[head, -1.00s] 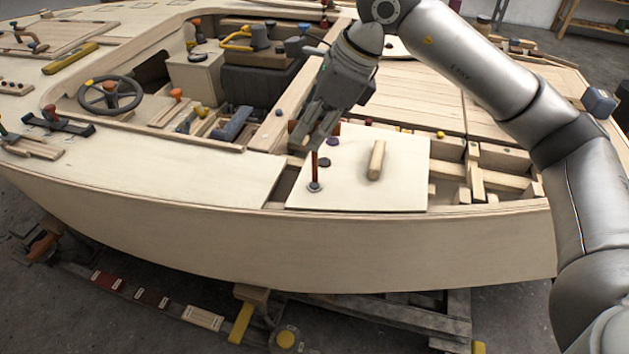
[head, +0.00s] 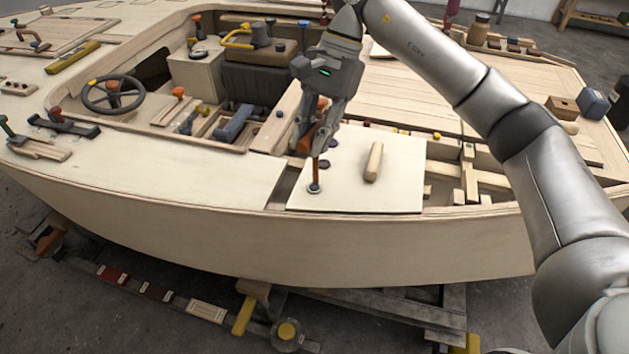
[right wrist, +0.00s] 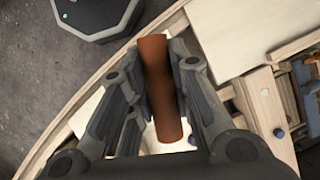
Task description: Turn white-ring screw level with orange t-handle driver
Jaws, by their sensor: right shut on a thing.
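My right gripper (head: 318,138) is shut on the orange t-handle driver (head: 316,172), above the pale plywood panel (head: 345,197) at the hull's near edge. The driver's shaft stands about upright, its tip at a small round grey screw spot (head: 314,188) near the panel's front left corner. Whether the tip is seated, and the ring's colour, cannot be told. In the right wrist view the orange-brown handle bar (right wrist: 162,90) lies between the fingers and hides the screw. My left gripper is not in view.
A wooden peg handle (head: 374,162) stands on the panel right of the driver. Open framing (head: 468,175) lies to the right. The cockpit with a steering wheel (head: 113,92) is to the left.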

